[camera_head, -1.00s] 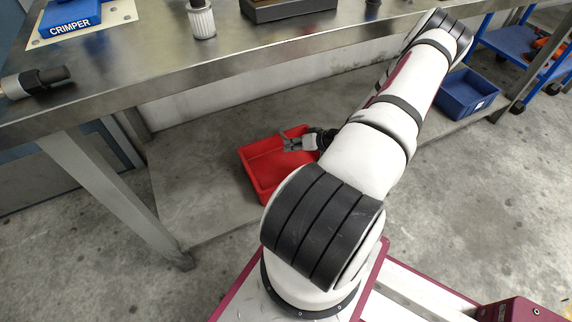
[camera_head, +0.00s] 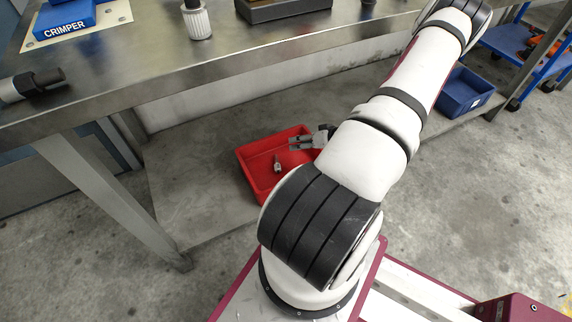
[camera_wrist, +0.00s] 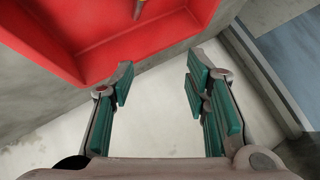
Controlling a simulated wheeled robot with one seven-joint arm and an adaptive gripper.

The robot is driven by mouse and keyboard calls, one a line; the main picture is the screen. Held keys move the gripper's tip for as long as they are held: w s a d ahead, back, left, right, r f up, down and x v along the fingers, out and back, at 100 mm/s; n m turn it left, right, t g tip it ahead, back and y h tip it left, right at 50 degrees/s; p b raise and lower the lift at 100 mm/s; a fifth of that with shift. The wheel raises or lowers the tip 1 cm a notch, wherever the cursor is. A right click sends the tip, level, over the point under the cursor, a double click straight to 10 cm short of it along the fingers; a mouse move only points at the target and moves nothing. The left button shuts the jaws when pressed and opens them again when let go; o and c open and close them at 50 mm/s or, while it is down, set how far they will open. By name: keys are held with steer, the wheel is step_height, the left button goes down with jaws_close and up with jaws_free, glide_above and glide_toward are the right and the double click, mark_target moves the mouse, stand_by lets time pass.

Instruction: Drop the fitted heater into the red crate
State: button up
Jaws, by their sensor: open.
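The red crate (camera_head: 272,145) sits on the low shelf under the workbench. A small light-coloured part, which looks like the heater (camera_head: 277,165), shows inside the crate; it is too small to tell if it rests on the crate floor. In the wrist view a piece of it (camera_wrist: 138,9) shows at the top edge, against the red crate (camera_wrist: 90,55). My gripper (camera_head: 293,143) is over the right part of the crate, apart from the heater. In the wrist view my gripper (camera_wrist: 158,72) is open, with nothing between its green pads.
The steel workbench (camera_head: 150,75) overhangs the shelf, with a leg (camera_head: 105,190) left of the crate. A blue crate (camera_head: 465,92) stands farther right on the shelf. A blue cart (camera_head: 530,55) is beyond it. The shelf left of the red crate is clear.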

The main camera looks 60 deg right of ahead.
steer(key=v, duration=0.6)
steer(key=shift+s, duration=0.15)
stand_by(0.3)
